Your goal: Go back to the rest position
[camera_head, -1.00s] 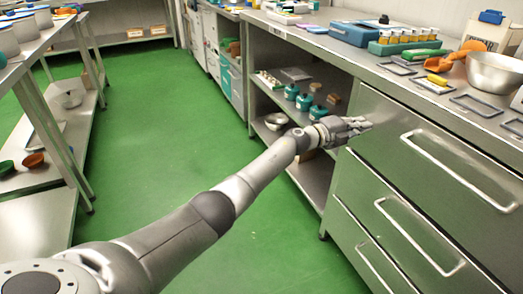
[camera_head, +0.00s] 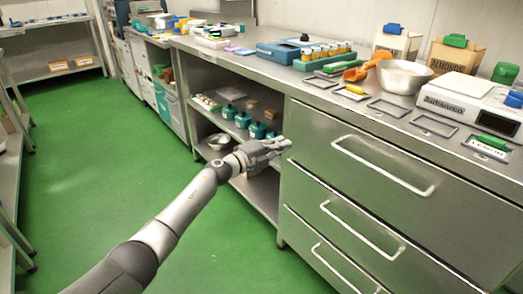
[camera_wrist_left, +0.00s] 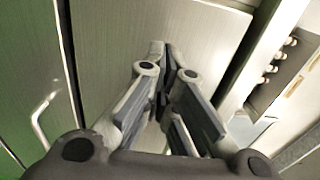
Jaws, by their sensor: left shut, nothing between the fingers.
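My left gripper (camera_head: 264,149) reaches in from the left in the head view, in front of the left edge of the steel drawer cabinet (camera_head: 310,133). It is shut and empty. The left wrist view shows its fingers (camera_wrist_left: 165,60) together, with the cabinet's steel front (camera_wrist_left: 110,40) behind them. I cannot tell whether the fingertips touch the cabinet. My right gripper is in neither view.
Open shelves beside the drawers hold several teal containers (camera_head: 257,130) and a metal bowl (camera_head: 219,142). The counter carries a steel bowl (camera_head: 404,76), an orange scoop (camera_head: 367,66), a scale (camera_head: 468,98) and cartons (camera_head: 397,42). The green floor (camera_head: 90,170) is clear at left.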

